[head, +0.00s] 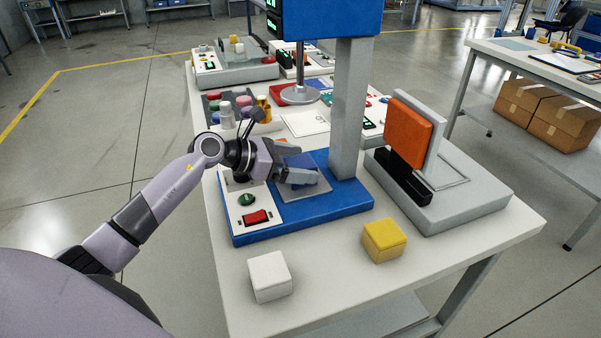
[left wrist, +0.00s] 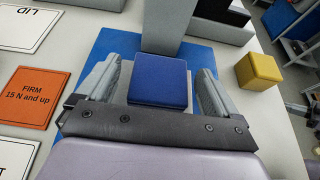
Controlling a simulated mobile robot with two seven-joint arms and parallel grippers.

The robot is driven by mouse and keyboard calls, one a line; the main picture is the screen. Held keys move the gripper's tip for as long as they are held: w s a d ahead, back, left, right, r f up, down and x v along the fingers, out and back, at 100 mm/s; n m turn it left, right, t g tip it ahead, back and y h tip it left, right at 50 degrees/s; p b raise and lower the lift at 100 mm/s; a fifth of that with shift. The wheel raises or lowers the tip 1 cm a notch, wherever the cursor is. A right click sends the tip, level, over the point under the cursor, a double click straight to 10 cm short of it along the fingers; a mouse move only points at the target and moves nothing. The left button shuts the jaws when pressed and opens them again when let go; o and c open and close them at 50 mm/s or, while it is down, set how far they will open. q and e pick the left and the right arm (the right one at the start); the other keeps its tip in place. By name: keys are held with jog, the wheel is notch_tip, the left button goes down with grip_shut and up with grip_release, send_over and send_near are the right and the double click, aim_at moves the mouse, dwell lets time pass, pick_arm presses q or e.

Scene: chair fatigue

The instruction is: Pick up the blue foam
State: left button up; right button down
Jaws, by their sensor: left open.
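The blue foam (left wrist: 158,82) is a blue block on a grey plate of the blue test stand. In the left wrist view it sits between the two fingers of my left gripper (left wrist: 160,88), which is open, with a gap visible on each side. In the head view the blue foam (head: 299,163) is partly hidden by my left gripper (head: 292,168). The grey plate (head: 313,191) lies under it on the blue base (head: 340,203). My right gripper is in neither view.
A white block (head: 269,277) and a yellow block (head: 384,241) stand on the white table in front. A grey fixture with an orange pad (head: 408,131) stands to the right. A grey column (head: 350,110) rises behind the plate. An orange card (left wrist: 36,97) lies left in the wrist view.

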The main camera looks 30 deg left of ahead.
pick_arm(q)
jog(key=shift+w+d+f, duration=0.15)
jog(key=shift+w+d, duration=0.15)
jog(key=shift+w, duration=0.05)
jog(key=c, duration=1.1)
jog(key=shift+o, duration=0.2)
